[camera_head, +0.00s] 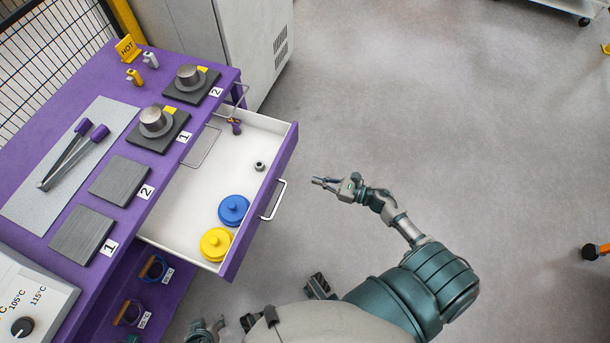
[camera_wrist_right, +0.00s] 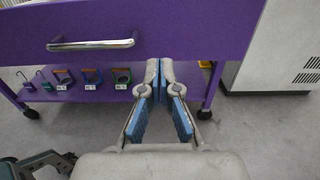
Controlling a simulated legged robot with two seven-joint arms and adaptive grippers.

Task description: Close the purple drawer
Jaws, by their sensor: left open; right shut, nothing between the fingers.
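The purple drawer (camera_head: 262,205) is pulled out from the right side of the purple bench in the head view. Its white inside shows, and a silver handle (camera_head: 274,200) is on its front. The right wrist view shows the purple front (camera_wrist_right: 210,35) and the handle (camera_wrist_right: 92,45). My right gripper (camera_head: 317,182) is shut and empty, pointing at the drawer front with a gap between them. In the wrist view its fingertips (camera_wrist_right: 160,68) are right of the handle. My left gripper (camera_head: 318,284) is open and empty near my body, below and right of the drawer.
The drawer holds a blue lid (camera_head: 233,210), a yellow lid (camera_head: 215,244) and a small metal nut (camera_head: 259,166). The bench top (camera_head: 85,80) carries plates, weights and tongs (camera_head: 72,154). A grey cabinet (camera_head: 240,40) stands behind.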

